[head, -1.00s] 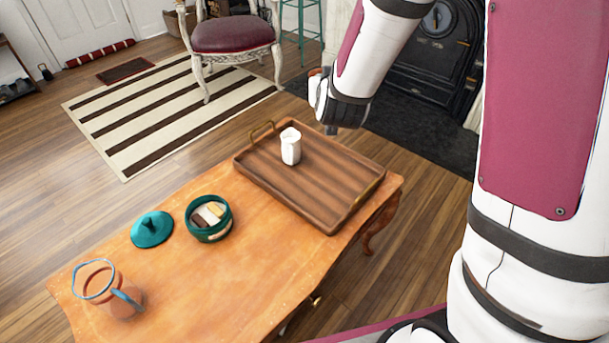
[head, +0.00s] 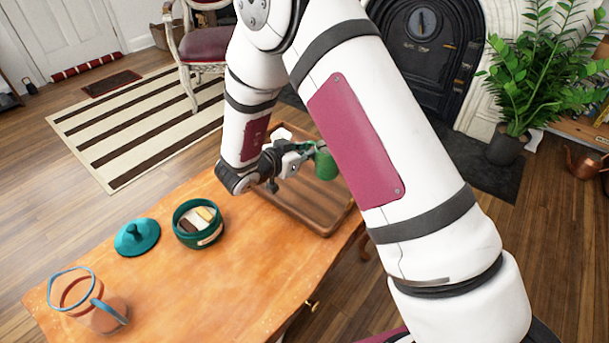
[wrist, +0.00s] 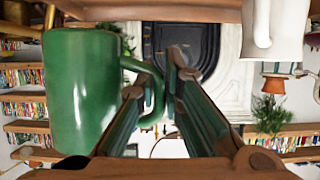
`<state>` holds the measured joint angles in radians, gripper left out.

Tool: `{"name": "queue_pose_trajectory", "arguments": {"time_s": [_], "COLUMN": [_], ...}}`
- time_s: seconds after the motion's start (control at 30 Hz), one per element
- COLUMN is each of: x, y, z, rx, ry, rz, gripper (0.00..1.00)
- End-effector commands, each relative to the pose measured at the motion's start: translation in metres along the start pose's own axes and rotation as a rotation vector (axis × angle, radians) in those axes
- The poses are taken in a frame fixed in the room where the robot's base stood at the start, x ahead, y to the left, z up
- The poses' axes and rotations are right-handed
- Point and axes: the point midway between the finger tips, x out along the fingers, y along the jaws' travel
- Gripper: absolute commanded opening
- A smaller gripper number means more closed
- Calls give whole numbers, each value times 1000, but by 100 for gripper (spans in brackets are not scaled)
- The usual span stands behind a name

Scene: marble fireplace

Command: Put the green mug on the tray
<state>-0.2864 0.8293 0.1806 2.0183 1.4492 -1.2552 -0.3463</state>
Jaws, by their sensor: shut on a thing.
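The green mug (head: 326,166) is held over the wooden tray (head: 318,219) in the head view. In the wrist view the mug (wrist: 84,92) is large at the left, its handle reaching right between the fingers. My gripper (head: 309,150) is shut on the mug's handle; the wrist view also shows the gripper (wrist: 160,78). The gap between mug and tray is hard to judge. My arm hides much of the tray's far and right parts.
A white jug (head: 281,134) stands on the tray, partly hidden behind my gripper; it also shows in the wrist view (wrist: 272,28). On the orange table (head: 215,285) are a teal pot (head: 201,236), its lid (head: 137,237) and a pitcher (head: 98,314).

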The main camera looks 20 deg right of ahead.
Motion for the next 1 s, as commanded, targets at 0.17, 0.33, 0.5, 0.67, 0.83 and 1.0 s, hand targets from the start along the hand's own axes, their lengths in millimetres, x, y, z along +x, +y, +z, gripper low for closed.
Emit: {"name": "queue_pose_trajectory", "arguments": {"time_s": [0.17, 0.33, 0.5, 0.67, 0.83, 1.0], "x": [14, 19, 28, 30, 30, 31], "y": [0, 0, 0, 0, 0, 0], "z": [32, 44, 67, 71, 70, 74], "rx": [-2, -1, -2, 1, 0, 0], "ry": [0, 1, 0, 1, 1, 0], "rz": [1, -1, 0, -2, -2, -2], "gripper": [0, 0, 0, 0, 0, 18]}}
